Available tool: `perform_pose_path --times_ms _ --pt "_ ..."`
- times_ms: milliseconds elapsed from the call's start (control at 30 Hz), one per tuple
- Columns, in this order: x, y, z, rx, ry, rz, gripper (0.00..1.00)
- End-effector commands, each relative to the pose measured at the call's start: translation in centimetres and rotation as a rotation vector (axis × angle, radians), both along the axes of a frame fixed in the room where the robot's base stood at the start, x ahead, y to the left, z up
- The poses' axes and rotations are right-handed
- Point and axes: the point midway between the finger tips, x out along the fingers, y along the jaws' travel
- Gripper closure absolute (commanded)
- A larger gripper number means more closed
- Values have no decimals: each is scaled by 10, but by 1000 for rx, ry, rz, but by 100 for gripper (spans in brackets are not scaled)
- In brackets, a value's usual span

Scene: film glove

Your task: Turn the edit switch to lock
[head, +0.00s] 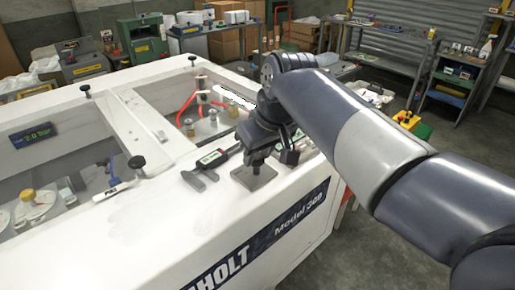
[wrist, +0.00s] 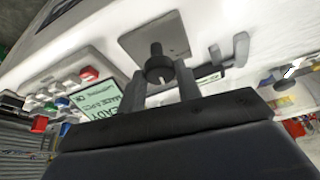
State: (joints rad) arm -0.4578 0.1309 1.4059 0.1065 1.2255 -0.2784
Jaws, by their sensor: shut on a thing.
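The edit switch (wrist: 157,65) is a dark round knob with a slot in its end, on a square grey metal plate (wrist: 152,32). In the wrist view my gripper (wrist: 163,84) has one finger on each side of the knob, shut on it. In the head view my gripper (head: 257,153) points down over the plate (head: 254,177) near the machine's front edge and hides most of the knob. I cannot read any lock marking or tell which way the switch is turned.
A caliper-like tool (head: 211,164) lies just left of the plate. A panel with a lit green-white screen (wrist: 104,99) and several buttons (wrist: 62,98) is beside the switch. Open glass-sided bays lie behind on the white machine (head: 150,225).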

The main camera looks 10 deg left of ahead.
Motion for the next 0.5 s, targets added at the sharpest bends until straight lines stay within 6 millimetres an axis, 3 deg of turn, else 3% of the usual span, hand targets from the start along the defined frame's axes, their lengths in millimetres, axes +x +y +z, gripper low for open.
perform_pose_path --times_ms 500 --pt "4 -2 1 1 0 485 91"
